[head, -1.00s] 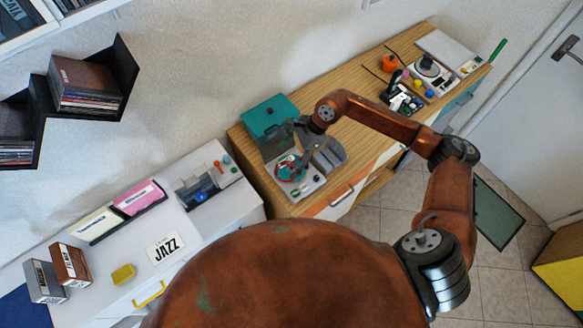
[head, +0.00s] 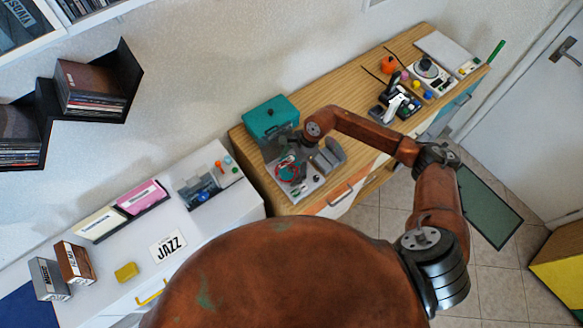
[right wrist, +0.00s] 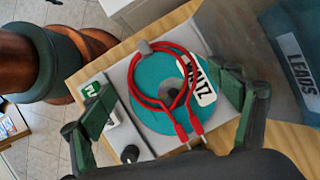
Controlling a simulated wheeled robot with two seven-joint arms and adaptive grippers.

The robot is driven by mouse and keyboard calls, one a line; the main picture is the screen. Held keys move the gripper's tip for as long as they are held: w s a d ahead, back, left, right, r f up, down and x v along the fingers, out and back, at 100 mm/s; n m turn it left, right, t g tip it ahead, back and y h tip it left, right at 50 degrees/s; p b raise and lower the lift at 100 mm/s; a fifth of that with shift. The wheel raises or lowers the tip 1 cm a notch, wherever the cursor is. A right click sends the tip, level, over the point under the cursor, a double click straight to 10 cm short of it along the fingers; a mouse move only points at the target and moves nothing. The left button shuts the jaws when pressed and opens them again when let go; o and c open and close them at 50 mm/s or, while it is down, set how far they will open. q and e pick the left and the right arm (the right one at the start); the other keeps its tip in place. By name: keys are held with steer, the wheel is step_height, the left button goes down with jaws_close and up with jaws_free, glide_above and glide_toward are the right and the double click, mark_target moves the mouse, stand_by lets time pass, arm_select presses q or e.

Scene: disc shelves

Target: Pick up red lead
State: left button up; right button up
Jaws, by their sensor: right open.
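The red lead (right wrist: 163,98) is a coiled loop with its two plugs toward the bottom of the right wrist view. It lies over a teal disc (right wrist: 148,115) labelled WALTZ, on a light grey player. In the head view the red lead (head: 291,169) is small and partly covered. My right gripper (right wrist: 165,105) is open, its fingers on either side of the coil and nothing held. It also shows above the player in the head view (head: 304,156). I cannot tell its exact height above the lead. My left gripper is not in view.
A white cabinet (head: 215,213) with a small device stands left. Further equipment (head: 425,75) sits at the wooden table's far end.

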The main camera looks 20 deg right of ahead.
steer(key=shift+c, duration=0.5)
steer(key=c, duration=1.1)
steer(key=shift+c, duration=0.4)
steer(key=shift+r, duration=0.15)
